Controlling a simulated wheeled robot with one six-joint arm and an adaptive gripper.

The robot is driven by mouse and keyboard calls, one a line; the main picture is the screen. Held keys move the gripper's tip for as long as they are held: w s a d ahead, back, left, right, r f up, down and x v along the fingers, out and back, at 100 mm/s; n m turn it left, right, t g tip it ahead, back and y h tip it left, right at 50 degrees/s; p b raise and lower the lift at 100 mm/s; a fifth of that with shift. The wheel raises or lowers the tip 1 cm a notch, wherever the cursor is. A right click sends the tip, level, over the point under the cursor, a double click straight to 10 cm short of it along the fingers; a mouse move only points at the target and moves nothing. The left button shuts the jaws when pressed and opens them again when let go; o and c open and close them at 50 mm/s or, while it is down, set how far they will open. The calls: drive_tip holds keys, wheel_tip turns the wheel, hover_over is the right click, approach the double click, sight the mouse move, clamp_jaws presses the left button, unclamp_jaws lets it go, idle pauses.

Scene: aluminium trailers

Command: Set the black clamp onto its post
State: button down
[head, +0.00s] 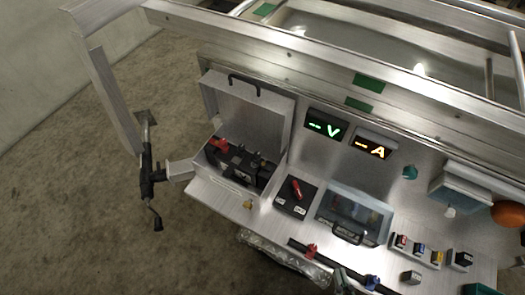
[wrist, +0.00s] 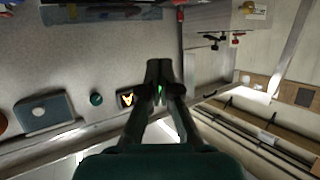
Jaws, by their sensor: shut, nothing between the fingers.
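The open metal battery box (head: 222,97) stands at the left end of the bench in the head view. Inside it a red clamp (head: 218,145) sits at the left. A black clamp-like part (head: 240,153) is to its right among dark battery parts. I cannot tell whether it sits on a post. In the wrist view a small black part (wrist: 213,41) and a red part (wrist: 237,39) show beside the box, small and unclear. My gripper (wrist: 161,92) is shut and empty, apart from both. I cannot make it out surely in the head view.
Voltage (head: 326,127) and current (head: 373,147) displays are on the panel behind the bench. A switch box with a red lever (head: 297,189) and a clear-lidded case (head: 354,210) stand right of the battery box. A black crank (head: 148,172) is at the left.

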drive_tip(key=w+a+n+g+y, duration=0.1)
drive_tip(key=w+a+y, duration=0.15)
drive_tip(key=w, duration=0.75)
drive_tip(key=w+a+n+g+y, duration=0.2)
drive_tip(key=w+a, duration=0.1)
drive_tip(key=w, duration=0.7)
drive_tip(key=w+a+r+n+g+y, duration=0.1)
drive_tip(key=w+r+n+g+y, duration=0.15)
drive_tip(key=w+r+n, duration=0.35)
drive_tip(key=w+a+r+n+g+y, duration=0.2)
drive_tip(key=r+n+g, duration=0.1)
drive_tip(key=r, duration=0.5)
hover_over(262, 164)
drive_tip(key=shift+t, duration=0.25)
wheel_tip(262, 164, down, 6)
drive_tip(key=shift+s+d+f, duration=0.1)
drive_tip(key=shift+s, duration=0.05)
wheel_tip(262, 164, down, 2)
drive_tip(key=shift+f, duration=0.1)
drive_tip(key=shift+w+f, duration=0.2)
drive_tip(key=shift+f, duration=0.5)
